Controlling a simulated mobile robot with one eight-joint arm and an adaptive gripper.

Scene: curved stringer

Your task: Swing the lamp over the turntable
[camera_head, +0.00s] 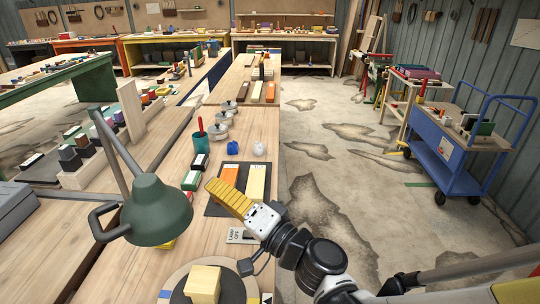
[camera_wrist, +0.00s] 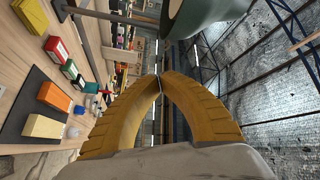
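The lamp (camera_head: 158,210) has a dark green shade with a loop handle (camera_head: 103,224) on its left and a jointed grey arm. The shade hangs over the bench, behind and left of the turntable in the head view. The turntable (camera_head: 232,290) is a round dark disc at the bottom edge, partly cut off, with a pale wooden block (camera_head: 203,284) on it. My gripper (camera_head: 212,187) has ribbed yellow fingers and is right of the shade, apart from it. In the wrist view the fingertips (camera_wrist: 158,79) meet with nothing between them. The shade (camera_wrist: 195,14) shows above them there.
A dark mat with orange and yellow blocks (camera_head: 257,182) lies beneath my gripper. A teal cup (camera_head: 203,155), small boxes (camera_head: 191,180) and lidded pots stand nearby. A "LAMP OFF" label (camera_head: 240,236) lies by my wrist. A blue cart (camera_head: 450,150) stands right; the floor between is open.

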